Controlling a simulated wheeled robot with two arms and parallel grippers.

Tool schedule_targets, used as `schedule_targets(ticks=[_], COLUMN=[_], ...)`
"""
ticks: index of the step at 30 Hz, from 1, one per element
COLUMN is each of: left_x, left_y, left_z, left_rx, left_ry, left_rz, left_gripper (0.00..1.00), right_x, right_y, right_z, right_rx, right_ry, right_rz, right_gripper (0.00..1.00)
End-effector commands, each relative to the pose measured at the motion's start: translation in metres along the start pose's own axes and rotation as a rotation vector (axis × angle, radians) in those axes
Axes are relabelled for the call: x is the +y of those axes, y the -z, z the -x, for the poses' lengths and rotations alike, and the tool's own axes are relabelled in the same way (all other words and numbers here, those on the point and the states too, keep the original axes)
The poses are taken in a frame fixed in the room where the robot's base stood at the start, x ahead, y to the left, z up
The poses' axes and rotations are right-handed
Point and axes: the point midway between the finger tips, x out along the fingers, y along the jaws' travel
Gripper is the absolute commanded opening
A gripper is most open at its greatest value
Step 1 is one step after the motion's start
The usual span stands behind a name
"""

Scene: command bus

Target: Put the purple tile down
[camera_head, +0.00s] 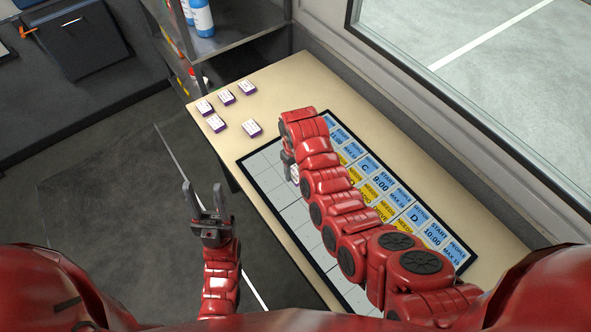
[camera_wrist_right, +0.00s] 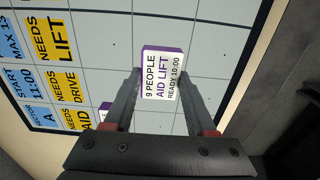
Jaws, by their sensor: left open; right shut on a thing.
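My right gripper (camera_wrist_right: 157,80) is shut on a purple tile (camera_wrist_right: 161,75) with a white face reading "9 PEOPLE AID LIFT READY 10:00". The right wrist view shows the tile between the fingertips, over the pale grid of the board (camera_wrist_right: 218,60). I cannot tell whether the tile touches the board. In the head view the board (camera_head: 262,170) lies on the table, and my right arm hides much of it and most of the right gripper. My left gripper (camera_head: 203,190) is open and empty, left of the table over the dark floor.
Another purple-edged tile (camera_wrist_right: 105,109) shows partly behind a finger in the right wrist view. Several purple-edged tiles (camera_head: 216,123) lie at the far left end of the table (camera_head: 290,75). Blue and yellow labels (camera_head: 381,183) fill the board's right side. A shelf (camera_head: 240,35) stands behind the table.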

Motion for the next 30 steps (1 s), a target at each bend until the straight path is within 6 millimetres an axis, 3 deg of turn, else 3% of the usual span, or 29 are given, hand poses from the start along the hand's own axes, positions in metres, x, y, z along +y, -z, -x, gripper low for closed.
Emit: schedule_targets(ticks=[3,15,16,18,21,30], left_x=[0.0,0.0,0.0,0.0,0.0,0.0], left_y=[0.001,0.001,0.001,0.001,0.001,0.001], left_z=[-0.008,-0.004,-0.005,-0.005,-0.005,-0.008], left_rx=[0.0,0.0,0.0,0.0,0.0,0.0], left_ry=[0.0,0.0,0.0,0.0,0.0,0.0], left_rz=[0.0,0.0,0.0,0.0,0.0,0.0], left_gripper=[0.5,0.5,0.5,0.5,0.5,0.5], right_x=[0.001,0.0,0.0,0.0,0.0,0.0], right_y=[-0.001,0.0,0.0,0.0,0.0,0.0], right_z=[-0.007,-0.016,-0.015,-0.015,-0.015,-0.011], right_rx=[-0.002,0.002,0.002,0.002,0.002,0.002], right_ry=[0.0,-0.001,-0.001,-0.001,-0.001,0.0], right_rz=[-0.001,-0.001,-0.001,-0.001,-0.001,-0.001], right_gripper=[0.0,0.0,0.62,0.74,0.86,0.86])
